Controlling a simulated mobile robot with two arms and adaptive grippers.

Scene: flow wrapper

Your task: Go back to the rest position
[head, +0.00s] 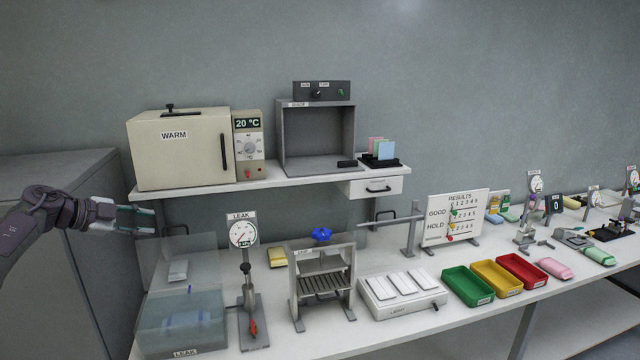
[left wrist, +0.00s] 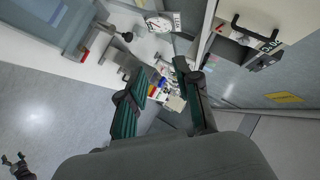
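My left gripper (head: 146,221) is at the left of the head view, level with the space below the shelf, beside the clear leak tank. In the left wrist view its two dark green fingers (left wrist: 162,72) stand apart with nothing between them, so it is open and empty. It touches nothing that I can see. My right gripper is not in the head view. A small dark two-pronged shape (left wrist: 19,166) at the lower left edge of the left wrist view looks like it, too small to read its state.
The clear leak tank (head: 182,322) stands on the bench below my left gripper. The leak gauge stand (head: 243,235) is right of it. The cream warm box (head: 180,150) sits on the shelf (head: 270,176). A grey cabinet (head: 60,260) is behind my left arm. Trays and packs line the bench rightward.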

